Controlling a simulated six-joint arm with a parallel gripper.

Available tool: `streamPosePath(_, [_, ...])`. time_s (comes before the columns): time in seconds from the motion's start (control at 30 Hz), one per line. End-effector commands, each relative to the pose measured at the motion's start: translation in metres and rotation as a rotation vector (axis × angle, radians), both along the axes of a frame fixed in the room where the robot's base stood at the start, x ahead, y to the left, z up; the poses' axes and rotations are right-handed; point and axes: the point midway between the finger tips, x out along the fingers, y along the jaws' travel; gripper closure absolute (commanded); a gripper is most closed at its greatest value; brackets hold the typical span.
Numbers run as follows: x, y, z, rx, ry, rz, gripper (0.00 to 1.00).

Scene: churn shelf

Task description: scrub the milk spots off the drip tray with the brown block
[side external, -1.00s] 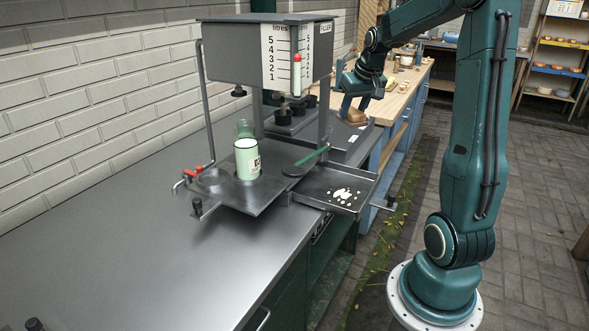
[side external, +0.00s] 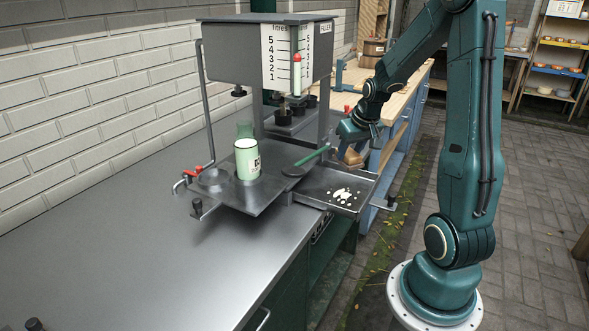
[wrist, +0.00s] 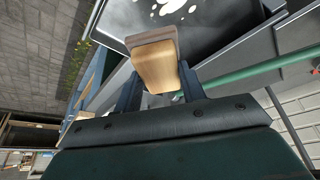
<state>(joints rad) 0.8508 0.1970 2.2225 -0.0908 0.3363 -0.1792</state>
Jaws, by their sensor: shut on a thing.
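The drip tray (side external: 318,198) is a dark, shallow metal tray at the right of the filler. White milk spots (side external: 342,194) lie on its floor, one large blotch with several small drops around it. My gripper (side external: 349,147) is shut on the brown block (side external: 353,158), at the tray's far right corner. In the wrist view the block (wrist: 155,65) sits between the fingers, with a darker layer at its far end. The tray (wrist: 218,30) and some spots (wrist: 172,10) show beyond it. I cannot tell whether the block touches the tray.
A green-handled tool (side external: 312,158) lies at the tray's left rear. The filler (side external: 235,55) stands over a plate (side external: 255,198) with a green-white can (side external: 248,160). A wooden bench (side external: 400,95) is behind my gripper. Bare grey counter (side external: 150,235) lies at the front left.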

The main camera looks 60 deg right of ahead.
Motion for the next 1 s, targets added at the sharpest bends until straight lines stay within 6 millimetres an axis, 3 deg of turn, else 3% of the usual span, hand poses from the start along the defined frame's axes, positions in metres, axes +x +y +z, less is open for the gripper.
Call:
streamPosePath(0.87, [0.000, 0.000, -0.077, 0.004, 0.004, 0.000, 0.78])
streamPosePath(1.0, [0.001, 0.013, -0.080, 0.002, 0.002, 0.002, 0.81])
